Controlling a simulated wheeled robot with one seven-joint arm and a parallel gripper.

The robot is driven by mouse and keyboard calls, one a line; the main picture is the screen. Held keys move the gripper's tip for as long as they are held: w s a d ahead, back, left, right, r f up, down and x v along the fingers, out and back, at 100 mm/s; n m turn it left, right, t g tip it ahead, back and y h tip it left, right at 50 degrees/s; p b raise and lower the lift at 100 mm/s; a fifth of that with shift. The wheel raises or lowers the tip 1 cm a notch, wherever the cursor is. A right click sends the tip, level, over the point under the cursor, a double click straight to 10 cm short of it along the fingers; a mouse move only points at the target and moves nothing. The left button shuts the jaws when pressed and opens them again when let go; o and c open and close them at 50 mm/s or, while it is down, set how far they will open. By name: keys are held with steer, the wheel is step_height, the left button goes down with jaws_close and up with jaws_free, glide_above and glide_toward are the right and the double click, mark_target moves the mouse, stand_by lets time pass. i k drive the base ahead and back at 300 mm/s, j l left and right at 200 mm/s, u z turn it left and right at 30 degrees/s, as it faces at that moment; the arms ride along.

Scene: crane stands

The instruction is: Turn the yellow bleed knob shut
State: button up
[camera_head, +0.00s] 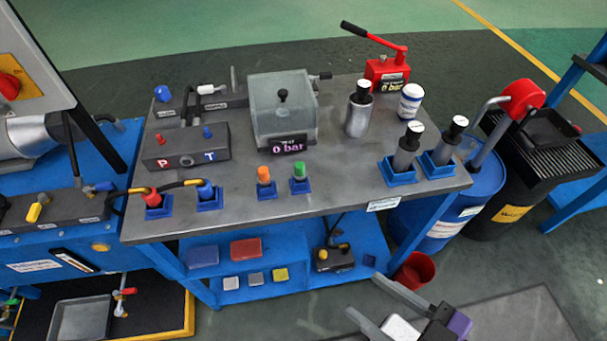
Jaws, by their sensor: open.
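A yellow knob (33,212), elongated and slightly tilted, sits on a dark valve block (62,208) on the blue unit at the far left. A round yellow-orange knob (100,246) also shows on that unit's front panel. The labels are too small to read, so I cannot tell for sure which is the bleed knob, or how far either is turned. My gripper (364,296) is at the bottom right, in front of the bench. It is open with nothing between its fingers, far from both knobs.
The grey-topped bench (330,195) stands between, carrying a clear tank (283,110), a red hand pump (386,72) and several fittings. A red bucket (414,269) stands near my gripper. Floor in front is clear.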

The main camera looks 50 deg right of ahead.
mark_target(324, 254)
steer(key=k+j+z, duration=0.1)
steer(key=k+z, duration=0.25)
steer(key=k, duration=0.15)
steer(key=k+l+z, duration=0.1)
steer(key=k+z, duration=0.2)
steer(key=k, duration=0.2)
